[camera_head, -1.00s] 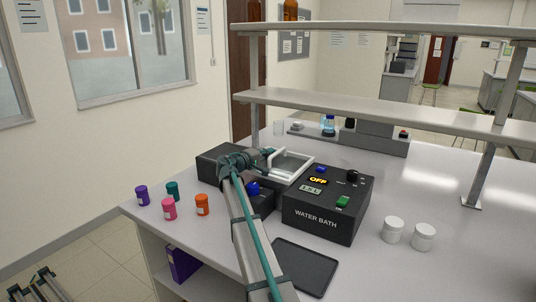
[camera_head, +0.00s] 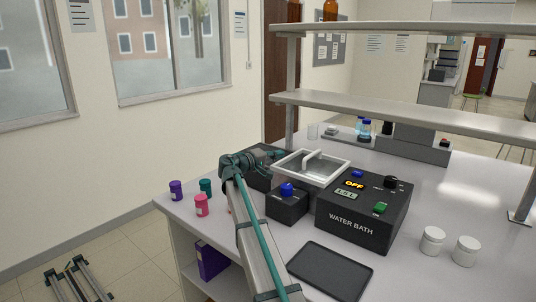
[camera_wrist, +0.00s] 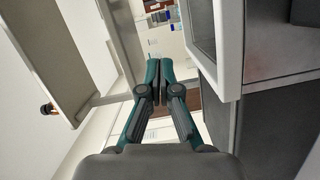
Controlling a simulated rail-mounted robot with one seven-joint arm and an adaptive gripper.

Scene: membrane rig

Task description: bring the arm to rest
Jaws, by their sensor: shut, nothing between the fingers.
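My gripper (camera_wrist: 159,78) is shut and empty in the wrist view, its two teal fingertips together. The fingertips are hard to make out there. In the wrist view a white rim (camera_wrist: 231,50) stands right of the fingers, apart from them.
The black water bath (camera_head: 362,215) reads OFF. A box with a blue knob (camera_head: 287,203) stands beside my arm. Purple (camera_head: 176,190), teal (camera_head: 206,187) and pink (camera_head: 201,205) jars stand left. A dark tray (camera_head: 330,270) lies in front. A shelf (camera_head: 400,110) spans the back.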

